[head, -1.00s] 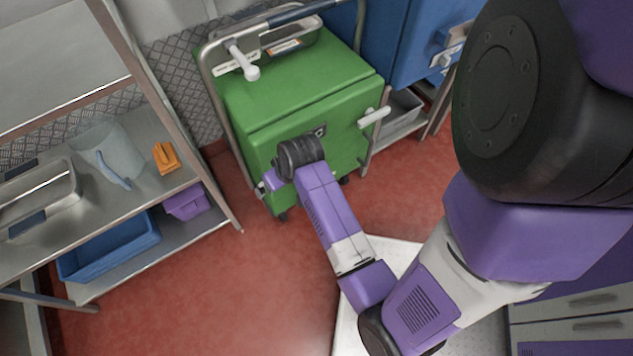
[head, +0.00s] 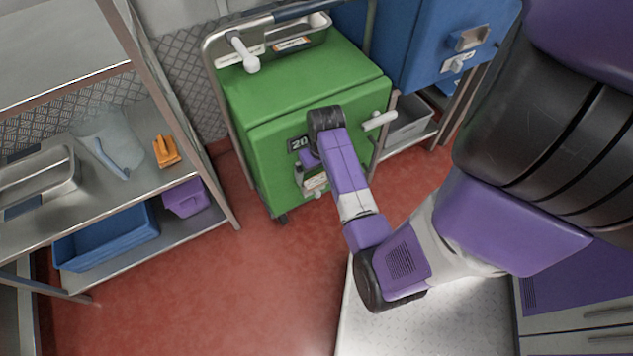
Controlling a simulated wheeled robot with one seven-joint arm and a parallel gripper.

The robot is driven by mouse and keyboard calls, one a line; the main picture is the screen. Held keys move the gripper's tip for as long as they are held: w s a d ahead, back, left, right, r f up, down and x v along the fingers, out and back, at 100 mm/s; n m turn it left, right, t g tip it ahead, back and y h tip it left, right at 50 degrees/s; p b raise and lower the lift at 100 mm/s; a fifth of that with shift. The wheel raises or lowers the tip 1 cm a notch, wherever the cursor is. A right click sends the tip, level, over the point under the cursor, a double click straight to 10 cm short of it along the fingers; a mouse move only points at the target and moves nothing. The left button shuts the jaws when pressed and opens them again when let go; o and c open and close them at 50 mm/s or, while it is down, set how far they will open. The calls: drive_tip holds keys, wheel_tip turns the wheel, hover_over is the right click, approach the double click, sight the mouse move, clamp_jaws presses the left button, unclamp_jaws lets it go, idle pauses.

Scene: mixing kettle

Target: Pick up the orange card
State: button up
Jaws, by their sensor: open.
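I see no plain, wholly orange card. A similar orange-and-white card (head: 292,44) lies in the metal tray on top of the cabinet. My gripper (head: 307,163) is at the end of the purple arm, in front of the cabinet's front face. It is open and seems empty. Its fingertips are small and partly hidden by the wrist, and I cannot tell whether they touch anything.
An orange handled tool (head: 166,151) lies on the steel shelf (head: 135,185) at left, beside a clear jug (head: 108,138). A blue bin (head: 108,240) and a purple bin (head: 186,198) are below. A white handle (head: 380,121) sticks out right of the wrist. The red floor is clear.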

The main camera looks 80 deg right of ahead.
sight(316, 181)
wheel_tip(316, 181, down, 2)
drive_tip(key=shift+w+d+f, duration=0.1)
drive_tip(key=c, duration=1.3)
drive_tip(key=shift+o, duration=0.2)
